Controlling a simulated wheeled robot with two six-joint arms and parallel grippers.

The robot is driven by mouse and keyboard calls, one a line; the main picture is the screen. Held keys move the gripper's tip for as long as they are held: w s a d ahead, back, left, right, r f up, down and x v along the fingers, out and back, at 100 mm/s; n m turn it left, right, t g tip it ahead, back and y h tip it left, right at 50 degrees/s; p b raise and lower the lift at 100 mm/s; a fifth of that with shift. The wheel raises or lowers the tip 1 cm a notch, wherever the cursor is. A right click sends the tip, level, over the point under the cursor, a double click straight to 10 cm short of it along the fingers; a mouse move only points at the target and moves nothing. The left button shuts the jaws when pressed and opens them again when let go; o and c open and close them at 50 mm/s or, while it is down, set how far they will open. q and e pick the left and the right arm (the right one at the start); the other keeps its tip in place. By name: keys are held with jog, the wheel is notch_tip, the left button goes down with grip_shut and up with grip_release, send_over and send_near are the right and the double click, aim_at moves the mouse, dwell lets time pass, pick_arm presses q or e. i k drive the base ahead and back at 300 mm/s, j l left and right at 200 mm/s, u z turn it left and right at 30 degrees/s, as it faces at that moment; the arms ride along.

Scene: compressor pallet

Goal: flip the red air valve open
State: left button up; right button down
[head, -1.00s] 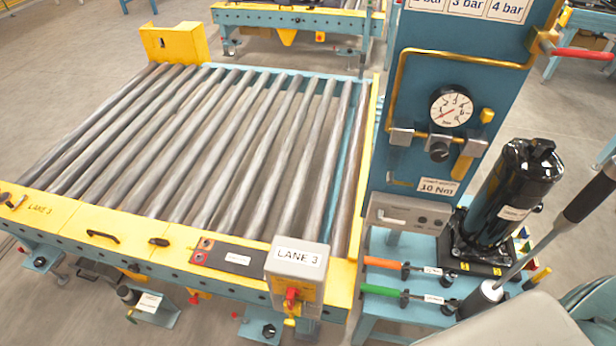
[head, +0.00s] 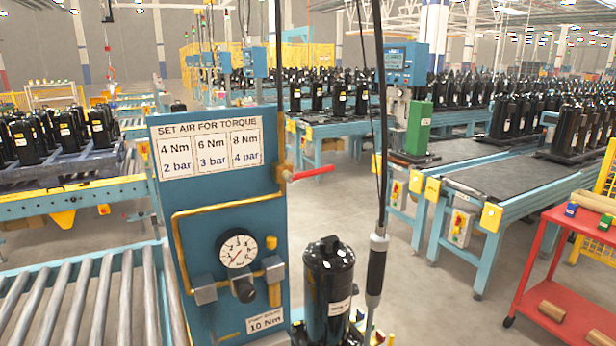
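The red air valve lever (head: 312,173) sticks out to the right from the upper right edge of the blue panel (head: 215,110) in the head view. It lies nearly level, tilted slightly up to its right tip. Its brass body (head: 281,174) joins the yellow air pipe (head: 180,240). A sign on the panel pairs 4, 6 and 8 Nm with 2, 3 and 4 bar. Neither of my grippers shows.
A black compressor (head: 329,290) stands right of the panel's lower part. A hanging torque tool (head: 376,268) with cables is just right of it. Rollers (head: 85,300) lie at left. A red cart (head: 560,290) stands at right. The floor between tool and cart looks clear.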

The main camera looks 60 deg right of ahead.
aim_at(289, 177)
jog(key=l+z, duration=0.1)
jog(key=z, duration=1.7)
jog(key=k+l, duration=0.05)
